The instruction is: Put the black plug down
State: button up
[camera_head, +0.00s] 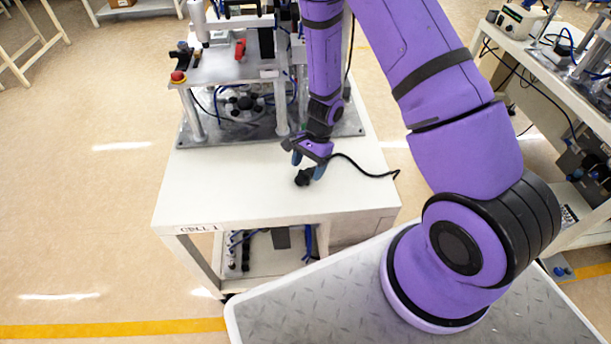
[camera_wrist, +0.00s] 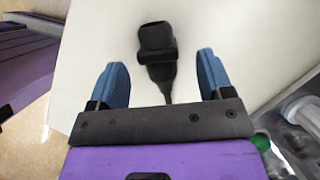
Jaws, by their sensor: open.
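The black plug (camera_head: 303,178) is on the white table top (camera_head: 230,190), near the table's front part. Its black cord trails to the right across the table. In the wrist view the plug (camera_wrist: 158,45) lies between and a little beyond my two blue fingertips, apart from both. Its cord runs back under my gripper's palm. My gripper (camera_head: 309,166) points down at the plug with its blue fingers spread; in the wrist view (camera_wrist: 158,75) the fingers are wide apart with nothing held.
A metal feeder machine (camera_head: 230,68) with a red button (camera_head: 178,76) stands on the back of the table, close behind my gripper. The table's front left is clear. Another workbench (camera_head: 545,65) with equipment stands at the right.

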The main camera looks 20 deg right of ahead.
jog(key=shift+x, duration=1.4)
jog(key=shift+c, duration=0.2)
jog(key=shift+r, duration=0.1)
jog(key=c, duration=1.1)
jog(key=shift+r, duration=0.15)
